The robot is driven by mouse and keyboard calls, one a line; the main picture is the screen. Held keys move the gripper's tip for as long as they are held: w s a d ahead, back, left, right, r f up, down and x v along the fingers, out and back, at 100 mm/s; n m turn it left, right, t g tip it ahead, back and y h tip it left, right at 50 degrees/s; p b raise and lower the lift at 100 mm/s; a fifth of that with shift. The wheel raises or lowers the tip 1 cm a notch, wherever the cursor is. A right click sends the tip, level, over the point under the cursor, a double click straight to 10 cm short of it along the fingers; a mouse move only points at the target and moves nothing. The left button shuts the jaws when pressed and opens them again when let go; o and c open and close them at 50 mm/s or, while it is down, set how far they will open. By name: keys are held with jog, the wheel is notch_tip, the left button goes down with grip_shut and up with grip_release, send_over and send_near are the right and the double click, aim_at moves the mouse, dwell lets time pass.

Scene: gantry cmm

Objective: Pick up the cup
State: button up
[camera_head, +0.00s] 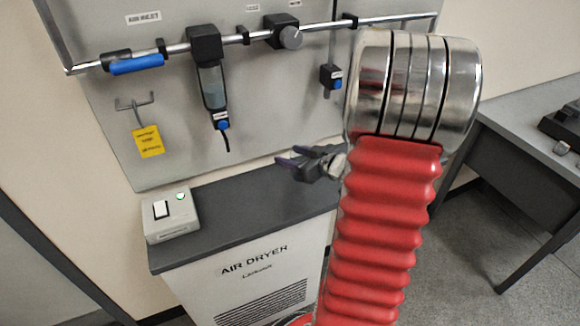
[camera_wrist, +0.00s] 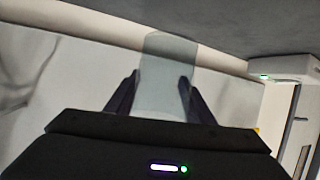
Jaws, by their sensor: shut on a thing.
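The cup (camera_wrist: 165,85) is a translucent, pale grey cylinder in the wrist view. It stands between the two dark fingers of my gripper (camera_wrist: 158,77), which are shut on its sides. Its far end reaches past the fingertips, and its near end is hidden behind the gripper body. In the head view my gripper (camera_head: 285,161) shows small above the dark benchtop, pointing left, partly hidden behind my red arm. I cannot make out the cup in the head view.
The dark benchtop (camera_head: 225,222) on the air dryer (camera_head: 265,280) carries a switch box (camera_head: 171,214) with a green light. A wall panel (camera_head: 270,100) behind holds a pipe, a filter (camera_head: 213,90) and a yellow tag (camera_head: 148,141). A desk (camera_head: 530,135) stands right.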

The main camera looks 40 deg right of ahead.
notch_tip(320, 180, up, 3)
dwell(0.3)
dwell(0.5)
